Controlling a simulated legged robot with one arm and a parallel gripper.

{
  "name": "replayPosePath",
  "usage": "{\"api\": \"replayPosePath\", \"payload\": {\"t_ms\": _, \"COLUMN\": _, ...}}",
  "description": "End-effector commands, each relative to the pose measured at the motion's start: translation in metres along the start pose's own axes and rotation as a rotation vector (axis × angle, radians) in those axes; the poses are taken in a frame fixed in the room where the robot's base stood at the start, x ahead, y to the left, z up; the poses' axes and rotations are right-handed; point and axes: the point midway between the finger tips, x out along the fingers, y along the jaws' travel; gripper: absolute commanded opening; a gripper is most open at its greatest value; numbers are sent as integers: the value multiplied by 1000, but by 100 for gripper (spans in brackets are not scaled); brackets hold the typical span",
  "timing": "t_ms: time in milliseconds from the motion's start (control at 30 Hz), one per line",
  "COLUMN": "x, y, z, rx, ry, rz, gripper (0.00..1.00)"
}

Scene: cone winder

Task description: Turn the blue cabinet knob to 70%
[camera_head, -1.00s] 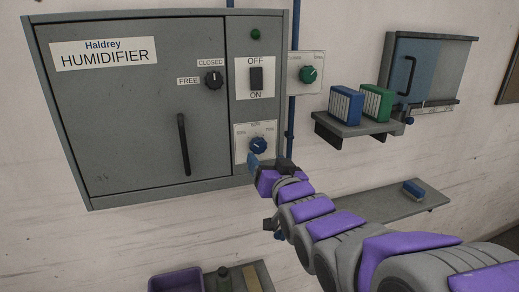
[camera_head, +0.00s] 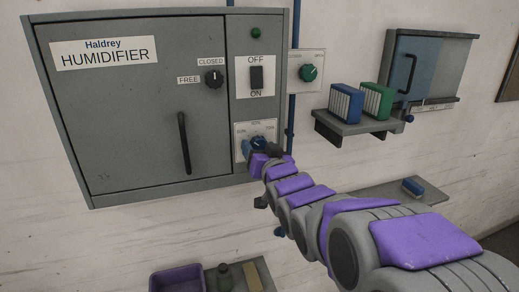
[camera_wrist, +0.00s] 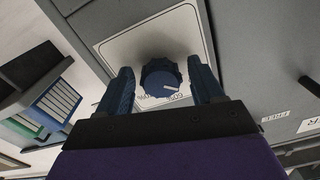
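The blue cabinet knob (camera_head: 258,142) sits on a white dial plate (camera_head: 242,130) at the lower right of the grey humidifier cabinet (camera_head: 140,140). In the wrist view the knob (camera_wrist: 160,78) shows a white pointer line, and part of the plate's lettering is visible but too small to read fully. My gripper (camera_wrist: 165,88) is open, one finger on each side of the knob, with small gaps visible between fingers and knob. In the head view my gripper (camera_head: 260,150) partly covers the knob and the plate's lower part.
Above the plate is an OFF/ON switch (camera_head: 256,78) and a green lamp (camera_head: 255,34). A green knob (camera_head: 308,73) sits on a panel to the right. A shelf (camera_head: 352,127) with blue and green boxes juts out further right. A purple bin (camera_head: 177,280) is below.

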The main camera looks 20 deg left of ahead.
Motion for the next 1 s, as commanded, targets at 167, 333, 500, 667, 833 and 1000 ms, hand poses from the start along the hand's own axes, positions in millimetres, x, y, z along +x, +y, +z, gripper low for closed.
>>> {"api": "replayPosePath", "payload": {"t_ms": 167, "x": 0, "y": 0, "z": 0, "rx": 0, "ry": 0, "rz": 0, "gripper": 49}}
{"api": "replayPosePath", "payload": {"t_ms": 333, "x": 0, "y": 0, "z": 0, "rx": 0, "ry": 0, "rz": 0, "gripper": 33}}
{"api": "replayPosePath", "payload": {"t_ms": 500, "x": 0, "y": 0, "z": 0, "rx": 0, "ry": 0, "rz": 0, "gripper": 16}}
{"api": "replayPosePath", "payload": {"t_ms": 667, "x": 0, "y": 0, "z": 0, "rx": 5, "ry": 1, "rz": 0, "gripper": 15}}
{"api": "replayPosePath", "payload": {"t_ms": 833, "x": 0, "y": -1, "z": 0, "rx": 43, "ry": 1, "rz": -1, "gripper": 15}}
{"api": "replayPosePath", "payload": {"t_ms": 1000, "x": 0, "y": -2, "z": 0, "rx": 136, "ry": 2, "rz": -2, "gripper": 15}}
